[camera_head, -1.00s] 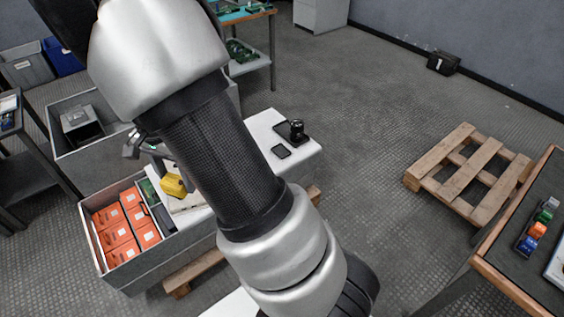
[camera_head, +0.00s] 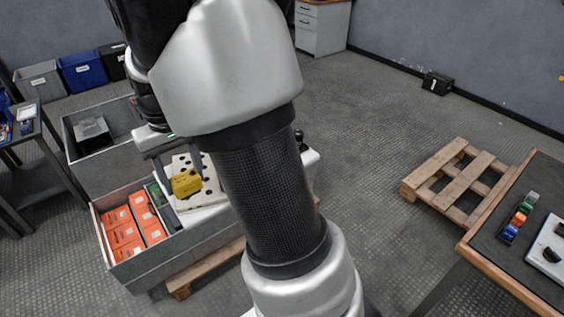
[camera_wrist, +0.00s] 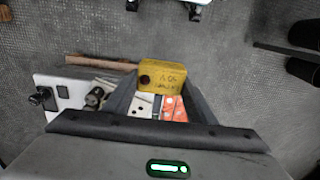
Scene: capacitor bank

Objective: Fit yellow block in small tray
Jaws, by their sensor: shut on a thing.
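A yellow block (camera_head: 186,184) with dark writing is between the fingers of my gripper (camera_head: 183,174), in front of a white holed board (camera_head: 212,180) in the head view. The wrist view shows the block (camera_wrist: 163,76) pinched at the tips of my gripper (camera_wrist: 160,82). A small dark tray (camera_head: 519,217) with a row of grey, green, orange and blue blocks lies on the table at right, far from my gripper. I cannot tell for certain that this is the small tray of the task.
A grey crate (camera_head: 138,272) with orange boxes stands below my gripper, and another grey crate (camera_head: 92,165) behind it. A wooden pallet (camera_head: 452,182) lies on the floor left of the right-hand table (camera_head: 492,205). The floor between is clear.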

